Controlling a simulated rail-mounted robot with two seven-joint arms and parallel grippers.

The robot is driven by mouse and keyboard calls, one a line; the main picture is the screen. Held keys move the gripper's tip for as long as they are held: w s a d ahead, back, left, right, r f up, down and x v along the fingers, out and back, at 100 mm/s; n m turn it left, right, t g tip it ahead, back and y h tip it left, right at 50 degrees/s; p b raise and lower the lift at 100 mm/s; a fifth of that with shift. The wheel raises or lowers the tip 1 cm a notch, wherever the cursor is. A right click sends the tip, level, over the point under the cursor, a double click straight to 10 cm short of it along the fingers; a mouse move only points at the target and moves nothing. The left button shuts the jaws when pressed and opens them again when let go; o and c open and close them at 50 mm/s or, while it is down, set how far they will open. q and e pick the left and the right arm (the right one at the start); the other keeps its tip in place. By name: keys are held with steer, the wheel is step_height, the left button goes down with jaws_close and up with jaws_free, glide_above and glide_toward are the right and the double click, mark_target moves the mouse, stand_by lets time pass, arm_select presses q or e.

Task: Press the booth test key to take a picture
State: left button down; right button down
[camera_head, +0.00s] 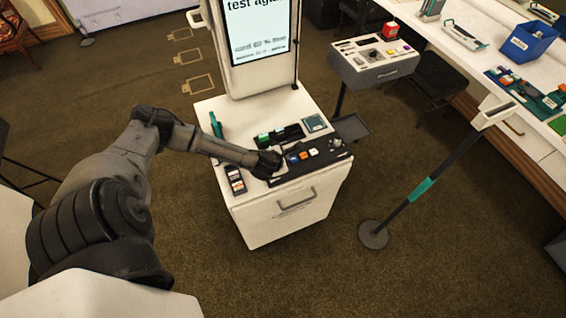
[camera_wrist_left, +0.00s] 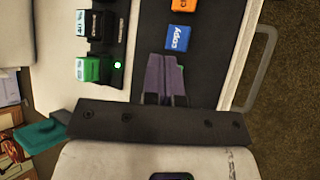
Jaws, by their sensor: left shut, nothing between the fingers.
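The booth (camera_head: 290,213) is a white cabinet with a screen (camera_head: 260,30) behind its top; the readable part says "test aga". A dark key panel (camera_head: 328,160) lies along its front edge. A blue key (camera_head: 293,158) and an orange key (camera_head: 304,155) sit on it. In the left wrist view the blue key (camera_wrist_left: 178,38) reads "copy", and the orange key (camera_wrist_left: 185,5) is cut off by the top edge. My left gripper (camera_head: 272,168) is shut and empty at the panel's left end. Its fingertips (camera_wrist_left: 165,58) are beside the blue key. I cannot make out a key labelled test; the fingers hide part of the panel.
A black holder with a green block (camera_wrist_left: 88,70) and a lit green lamp (camera_wrist_left: 117,65) stands behind the panel. A card reader (camera_head: 235,180) is at the booth's left. A grey pedestal (camera_head: 375,62), a stand (camera_head: 430,182) and a long counter (camera_head: 455,55) are to the right.

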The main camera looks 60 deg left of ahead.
arm_select(q)
steer(key=shift+f, duration=0.4)
stand_by(0.5)
steer(key=shift+f, duration=0.15)
stand_by(0.5)
steer(key=shift+f, duration=0.25)
stand_by(0.4)
steer(key=shift+r+p, duration=0.7)
steer(key=shift+p, duration=0.3)
steer(key=shift+r, duration=0.15)
steer(key=shift+p, duration=0.3)
